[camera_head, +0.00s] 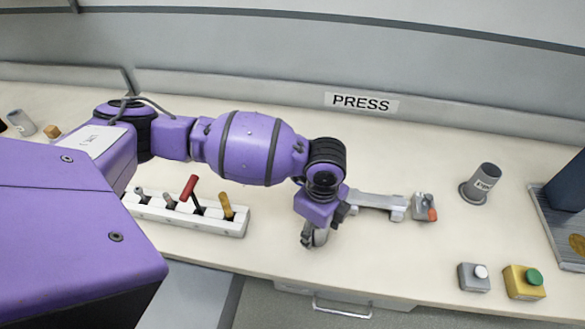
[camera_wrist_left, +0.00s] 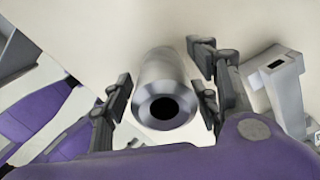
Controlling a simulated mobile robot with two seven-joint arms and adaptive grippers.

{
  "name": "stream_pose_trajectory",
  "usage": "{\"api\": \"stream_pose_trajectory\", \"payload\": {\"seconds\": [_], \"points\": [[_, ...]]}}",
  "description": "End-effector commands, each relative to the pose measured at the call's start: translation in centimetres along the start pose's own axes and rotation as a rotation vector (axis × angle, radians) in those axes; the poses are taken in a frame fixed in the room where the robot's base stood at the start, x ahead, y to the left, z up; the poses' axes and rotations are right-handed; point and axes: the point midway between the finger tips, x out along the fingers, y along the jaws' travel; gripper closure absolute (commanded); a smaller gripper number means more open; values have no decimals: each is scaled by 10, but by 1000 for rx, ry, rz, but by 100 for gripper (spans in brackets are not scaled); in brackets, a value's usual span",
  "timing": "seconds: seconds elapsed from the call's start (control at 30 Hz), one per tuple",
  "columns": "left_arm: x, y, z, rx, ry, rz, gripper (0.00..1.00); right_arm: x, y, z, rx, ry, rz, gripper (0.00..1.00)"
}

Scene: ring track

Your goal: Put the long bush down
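The long bush (camera_wrist_left: 152,69) is a grey metal cylinder with a dark round hole in its near end. It is between the fingers of my left gripper (camera_wrist_left: 162,82), with narrow gaps at its sides in the left wrist view. In the head view the left gripper (camera_head: 311,237) points down at the table near its front edge, and my wrist hides much of the bush there. I cannot tell whether the bush's far end touches the table. My right gripper is in neither view.
A white rack (camera_head: 188,214) with red- and orange-handled tools stands left of the gripper. A grey fixture (camera_head: 375,201) with a red-tipped block (camera_head: 425,207) lies right of it. Further right are a grey cup (camera_head: 484,182), a grey button box (camera_head: 473,278) and a yellow button box (camera_head: 524,284).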

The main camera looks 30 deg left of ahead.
Motion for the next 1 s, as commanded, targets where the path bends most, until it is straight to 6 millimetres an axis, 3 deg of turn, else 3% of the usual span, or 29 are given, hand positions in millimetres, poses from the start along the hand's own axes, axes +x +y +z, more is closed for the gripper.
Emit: {"api": "stream_pose_trajectory", "payload": {"seconds": [0.27, 0.7, 1.0], "points": [[-12, -3, 0, 2, 0, -8, 45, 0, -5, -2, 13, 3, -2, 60], [-100, -2, 0, 3, -1, -9, 45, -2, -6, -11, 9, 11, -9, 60], [-124, -1, 0, 1, -1, -3, 45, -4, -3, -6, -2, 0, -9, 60]]}}
